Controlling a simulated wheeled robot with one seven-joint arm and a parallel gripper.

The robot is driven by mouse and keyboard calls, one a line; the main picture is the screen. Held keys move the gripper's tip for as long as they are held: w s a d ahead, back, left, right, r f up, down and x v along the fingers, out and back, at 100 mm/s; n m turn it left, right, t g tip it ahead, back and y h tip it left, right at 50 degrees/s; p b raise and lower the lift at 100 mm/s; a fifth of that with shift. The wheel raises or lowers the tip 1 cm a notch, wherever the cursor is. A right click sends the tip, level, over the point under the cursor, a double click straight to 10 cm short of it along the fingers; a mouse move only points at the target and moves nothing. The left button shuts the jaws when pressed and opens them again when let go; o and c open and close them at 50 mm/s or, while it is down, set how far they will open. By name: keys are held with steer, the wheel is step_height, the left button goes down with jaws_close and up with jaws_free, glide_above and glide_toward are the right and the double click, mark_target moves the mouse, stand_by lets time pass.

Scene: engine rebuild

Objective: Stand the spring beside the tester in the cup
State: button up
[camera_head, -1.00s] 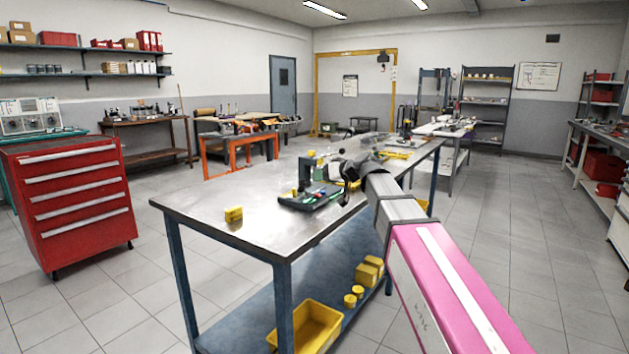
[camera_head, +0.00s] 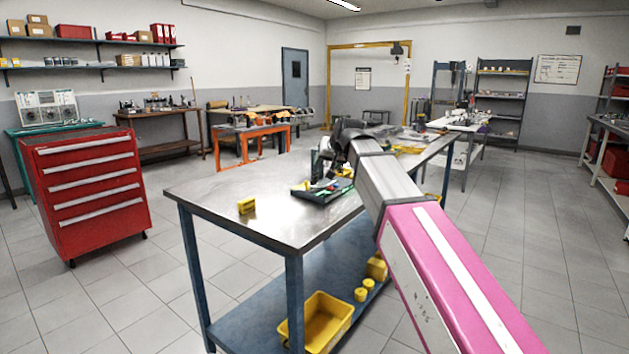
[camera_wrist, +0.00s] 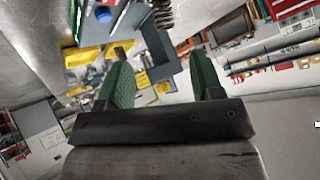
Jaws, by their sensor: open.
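In the wrist view, a dark metal coil spring (camera_wrist: 163,14) shows at the top edge, partly cut off, beyond the fingertips. A grey-blue angular body (camera_wrist: 155,45), perhaps the tester, lies behind and between the fingers. My gripper (camera_wrist: 162,70) has two green fingers spread wide with nothing between them. In the head view, a dark upright device (camera_head: 316,165), likely the tester, stands on the steel bench (camera_head: 235,200) behind a dark tray (camera_head: 318,195). My arm and wrist cover the area beside it. I cannot make out the cup or the spring there.
A small yellow block (camera_head: 246,206) sits on the bench's left part, with clear steel around it. A yellow bin (camera_head: 325,318) and yellow containers stand on the lower shelf. A red drawer cabinet (camera_head: 88,190) is at the left. A blue cap (camera_wrist: 103,14) shows near the spring.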

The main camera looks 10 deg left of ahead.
mark_target(316, 173)
steer(key=x, duration=0.5)
steer(key=shift+a, duration=0.1)
steer(key=x, duration=0.5)
steer(key=shift+a, duration=0.2)
steer(key=c, duration=1.1)
steer(key=shift+o, duration=0.2)
steer(key=shift+r, duration=0.15)
